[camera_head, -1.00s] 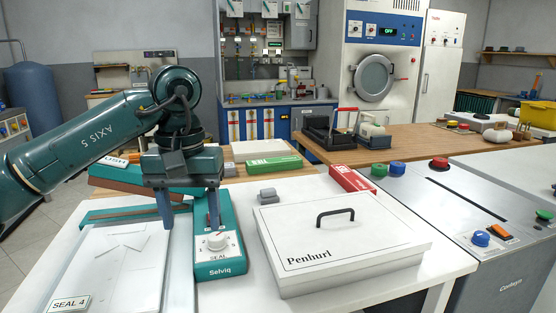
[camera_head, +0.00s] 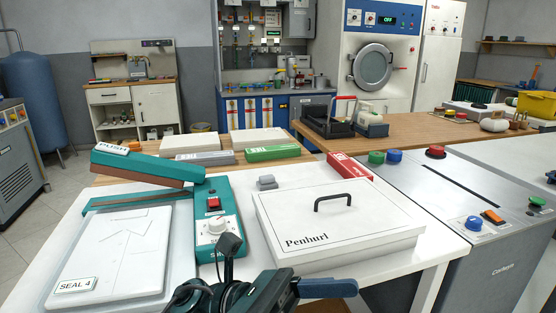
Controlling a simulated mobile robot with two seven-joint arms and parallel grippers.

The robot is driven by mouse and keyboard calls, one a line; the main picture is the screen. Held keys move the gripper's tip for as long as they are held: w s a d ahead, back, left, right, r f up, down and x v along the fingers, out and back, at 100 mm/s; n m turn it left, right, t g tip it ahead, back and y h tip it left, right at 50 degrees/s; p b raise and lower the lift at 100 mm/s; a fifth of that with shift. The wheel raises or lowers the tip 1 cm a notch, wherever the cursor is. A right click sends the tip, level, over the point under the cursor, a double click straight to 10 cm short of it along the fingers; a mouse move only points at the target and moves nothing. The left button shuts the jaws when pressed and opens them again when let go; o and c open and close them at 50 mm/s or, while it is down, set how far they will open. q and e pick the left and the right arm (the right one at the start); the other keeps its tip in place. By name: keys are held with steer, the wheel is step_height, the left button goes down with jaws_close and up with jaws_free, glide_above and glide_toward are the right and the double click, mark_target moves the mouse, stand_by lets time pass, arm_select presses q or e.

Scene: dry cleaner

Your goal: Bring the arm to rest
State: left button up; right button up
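My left gripper (camera_head: 322,289) is at the bottom middle of the head view, in front of the white table's near edge. One blue finger shows, pointing right; the other is hidden or out of frame, so its opening cannot be told. Part of my dark green arm shows beside it, cut off by the bottom edge. The teal sealer (camera_head: 213,256), with a red switch and white dial, stands on the table behind it. Its teal upper arm (camera_head: 135,164) is raised over a white pad with a shirt drawing (camera_head: 125,245). My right gripper is not in view.
A white lidded Penhurl box (camera_head: 345,235) with a black handle lies right of the sealer. A small grey block (camera_head: 267,183) and a red box (camera_head: 349,171) lie behind it. A grey console (camera_head: 455,207) with coloured buttons stands at the right.

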arm_select(q)
steer(key=w+a+f+m+t+y, duration=0.35)
steer(key=a+m+t, duration=0.25)
steer(key=m+t, duration=0.9)
steer(key=w+a+f+m+t+y, duration=0.2)
steer(key=a+f+m+t+y, duration=0.25)
steer(key=m+t, duration=1.05)
steer(key=s+a+f+n+g+y+p, duration=0.7)
steer(key=g+p, duration=0.5)
steer(key=p, duration=0.6)
step_height(320, 180, down, 4)
steer(key=a+n+y, duration=0.2)
steer(key=n, duration=0.1)
steer(key=shift+s+r+n+y, duration=0.15)
steer(key=shift+s+n+y, duration=0.15)
steer(key=shift+y, duration=0.1)
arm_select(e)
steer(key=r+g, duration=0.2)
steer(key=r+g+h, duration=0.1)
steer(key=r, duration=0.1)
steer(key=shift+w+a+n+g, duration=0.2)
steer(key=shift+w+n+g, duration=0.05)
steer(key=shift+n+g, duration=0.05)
